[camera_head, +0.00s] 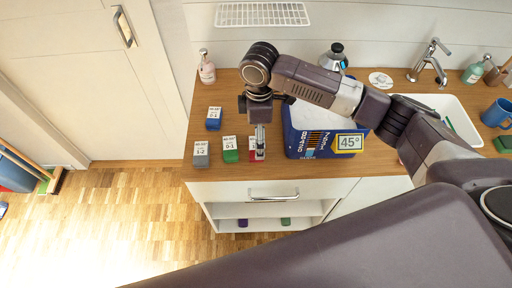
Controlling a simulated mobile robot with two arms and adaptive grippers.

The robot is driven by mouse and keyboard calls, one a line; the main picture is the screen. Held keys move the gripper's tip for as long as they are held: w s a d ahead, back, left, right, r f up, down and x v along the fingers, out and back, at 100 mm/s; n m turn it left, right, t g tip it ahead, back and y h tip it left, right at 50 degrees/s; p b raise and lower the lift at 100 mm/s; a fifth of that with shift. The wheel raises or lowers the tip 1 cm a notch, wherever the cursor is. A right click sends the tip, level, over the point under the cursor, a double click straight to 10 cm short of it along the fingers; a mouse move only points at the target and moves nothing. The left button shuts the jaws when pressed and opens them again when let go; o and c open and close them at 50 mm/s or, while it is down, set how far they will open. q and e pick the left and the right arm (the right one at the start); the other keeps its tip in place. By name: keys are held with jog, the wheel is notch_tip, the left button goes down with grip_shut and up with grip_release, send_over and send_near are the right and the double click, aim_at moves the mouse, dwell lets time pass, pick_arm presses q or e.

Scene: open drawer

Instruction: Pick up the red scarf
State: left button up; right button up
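A small red item (252,156) with a white label, which I take for the red scarf, lies near the front edge of the wooden counter. It is largely hidden by my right gripper (260,152), which points down over it. The fingers look close together, but I cannot tell whether they are open or shut, or whether they touch the item. My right arm comes in from the right and reaches across the counter. My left gripper is not in view.
Labelled green (230,156), grey (201,161) and blue (213,125) items lie left of the red one. A blue box (310,151) marked 45° stands close on the right. A drawer handle (273,197) is below the counter edge. A sink (450,112) is farther right.

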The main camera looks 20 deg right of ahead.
jog(key=f, duration=0.1)
jog(key=f+p, duration=0.1)
jog(key=f, duration=0.2)
jog(key=shift+w+a+f+p, duration=0.25)
jog(key=shift+w+a+p, duration=0.05)
jog(key=shift+w+p, duration=0.1)
jog(key=shift+f, duration=0.45)
jog(key=c, duration=1.2)
jog(key=shift+c, duration=0.2)
jog(key=shift+r, duration=0.1)
